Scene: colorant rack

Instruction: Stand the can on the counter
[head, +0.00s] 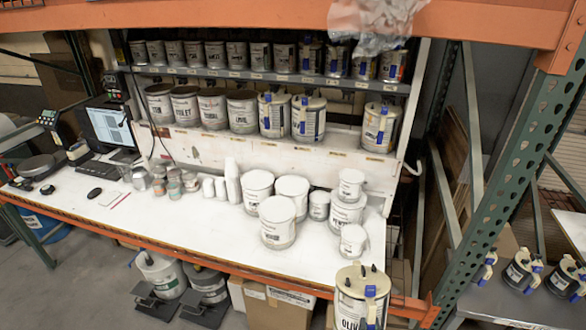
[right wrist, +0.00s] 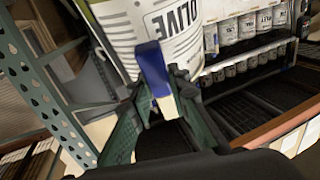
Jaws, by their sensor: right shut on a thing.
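The can (head: 352,298) is white with a yellowish rim, a dark OLIVE label and a blue handle. In the head view it is at the bottom, in front of the counter's right part, and its base is cut off by the frame. The can also fills the top of the right wrist view (right wrist: 125,28). My right gripper (right wrist: 160,92) is shut on the can at its blue handle. The counter (head: 175,232) is a long white top with an orange front edge. My left gripper is not in view.
Several white cans and tubs (head: 278,222) stand on the counter's right half. Small jars, a monitor (head: 106,124) and a keyboard are at the left. The front-left middle is clear. A green upright post (head: 500,190) stands right of the counter; shelves of cans rise behind.

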